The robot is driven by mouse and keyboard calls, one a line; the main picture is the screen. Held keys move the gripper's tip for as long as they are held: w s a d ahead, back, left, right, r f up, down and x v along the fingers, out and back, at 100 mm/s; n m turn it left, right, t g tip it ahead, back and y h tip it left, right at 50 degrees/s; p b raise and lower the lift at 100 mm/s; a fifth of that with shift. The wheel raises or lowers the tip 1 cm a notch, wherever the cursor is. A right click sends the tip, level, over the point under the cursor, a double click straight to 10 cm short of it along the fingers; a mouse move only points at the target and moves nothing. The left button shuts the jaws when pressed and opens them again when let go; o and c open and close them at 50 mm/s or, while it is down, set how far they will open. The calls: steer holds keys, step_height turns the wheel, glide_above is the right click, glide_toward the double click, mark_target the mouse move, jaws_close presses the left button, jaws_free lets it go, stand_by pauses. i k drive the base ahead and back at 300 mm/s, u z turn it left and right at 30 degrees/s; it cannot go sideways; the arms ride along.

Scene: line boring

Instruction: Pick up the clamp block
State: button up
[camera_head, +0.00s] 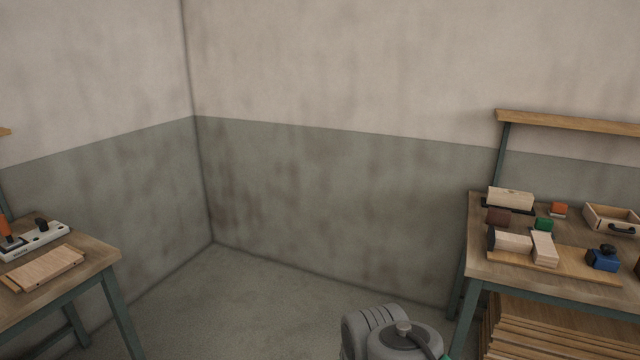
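The right workbench (480,233) holds several small blocks. A small blue block with a black knob (603,259) sits at the right end of a light board and may be the clamp block. Its label is not shown, so I cannot tell for sure. Beside it on the board are a pale wooden block (543,249) and a pale piece with a dark end face (511,240). My gripper is not in view. Only grey links of my arm show at the bottom middle, left of this bench.
Behind are a brown block (498,216), a green block (543,225), an orange block (558,209), a pale block on a dark base (510,198) and a wooden drawer box (611,219). A shelf (570,122) overhangs. The left bench (95,256) is separate; floor between is clear.

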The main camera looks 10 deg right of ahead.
mark_target(496, 217)
steer(key=z, duration=0.6)
steer(key=i, duration=1.85)
steer(key=z, duration=0.45)
steer(key=i, duration=0.95)
